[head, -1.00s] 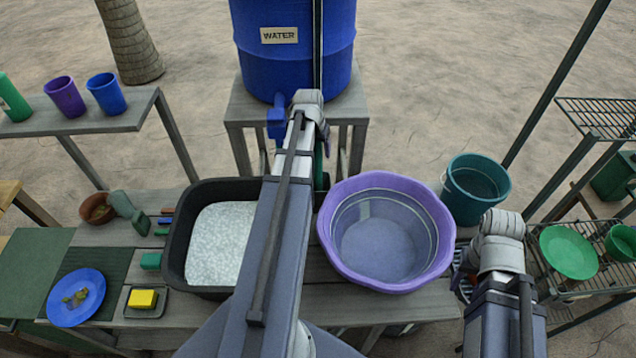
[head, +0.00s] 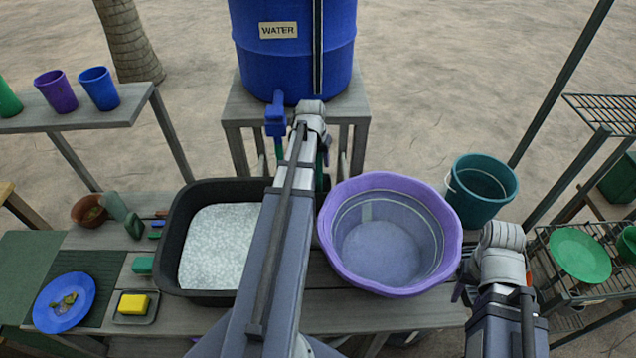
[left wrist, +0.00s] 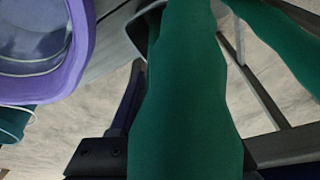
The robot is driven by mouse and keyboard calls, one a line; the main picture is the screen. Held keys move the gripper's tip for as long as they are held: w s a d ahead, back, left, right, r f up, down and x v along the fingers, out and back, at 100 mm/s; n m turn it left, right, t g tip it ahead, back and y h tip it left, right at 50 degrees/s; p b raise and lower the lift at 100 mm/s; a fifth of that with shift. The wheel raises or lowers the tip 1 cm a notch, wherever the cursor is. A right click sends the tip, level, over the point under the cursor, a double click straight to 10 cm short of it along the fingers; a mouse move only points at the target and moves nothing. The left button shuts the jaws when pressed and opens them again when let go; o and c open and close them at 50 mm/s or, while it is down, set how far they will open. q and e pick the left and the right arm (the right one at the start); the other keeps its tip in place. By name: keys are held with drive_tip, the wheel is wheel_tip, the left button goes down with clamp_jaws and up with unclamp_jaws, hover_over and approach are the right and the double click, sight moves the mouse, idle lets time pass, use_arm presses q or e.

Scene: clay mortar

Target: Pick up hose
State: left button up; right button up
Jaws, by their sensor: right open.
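The green hose (left wrist: 185,90) fills the middle of the left wrist view, very close to the camera. Another green length (left wrist: 280,45) crosses the upper right there. In the head view, a thin green piece (head: 279,148) hangs below the blue tap (head: 276,115) of the water barrel. My left gripper (left wrist: 130,100) shows one dark finger left of the hose; the other finger is hidden, and I cannot tell whether they touch the hose. In the head view my left arm hides most of this gripper. My right gripper (head: 461,286) is open, mostly hidden behind its wrist beside the purple basin.
The blue barrel (head: 292,60) stands on a wooden stand (head: 238,106). A wire rack (head: 600,110) stands right.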

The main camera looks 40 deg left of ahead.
use_arm(q)
clamp_jaws()
idle(0.3)
wheel_tip(320, 180, up, 20)
drive_tip(key=p, duration=2)
